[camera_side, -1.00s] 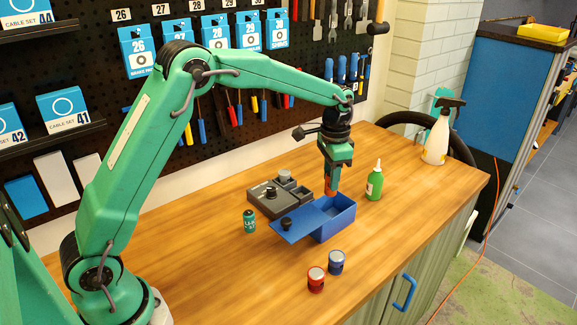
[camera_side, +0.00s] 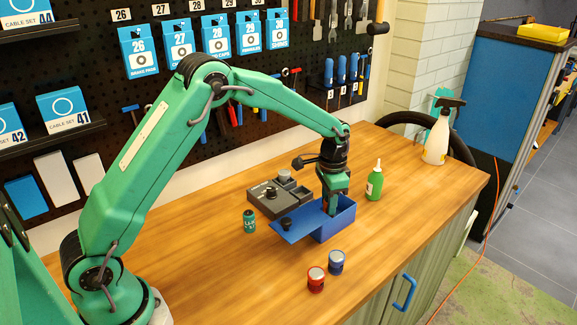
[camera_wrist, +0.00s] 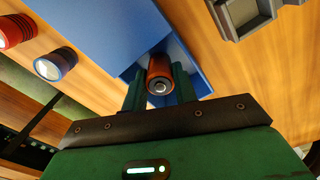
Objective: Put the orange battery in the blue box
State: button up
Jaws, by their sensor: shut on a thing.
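The blue box (camera_side: 345,220) stands on the wooden bench with its blue lid (camera_side: 300,222) slid partly off to the left. My gripper (camera_side: 331,208) reaches down into the open part of the box. In the wrist view my gripper (camera_wrist: 160,88) is shut on the orange battery (camera_wrist: 160,68), which sits between the two green fingers inside the blue walls. In the side view the battery is hidden by the box and fingers. I cannot tell whether it touches the box floor.
A green bottle (camera_side: 374,182) stands to the right, a spray bottle (camera_side: 437,140) farther back.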

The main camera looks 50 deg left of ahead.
jog(key=shift+f, duration=1)
jog(key=shift+f, duration=0.15)
jog(key=o, duration=0.7)
jog(key=shift+o, duration=0.2)
notch_tip(320, 180, up, 12)
jog(key=shift+f, duration=0.1)
jog(key=shift+r, duration=0.3)
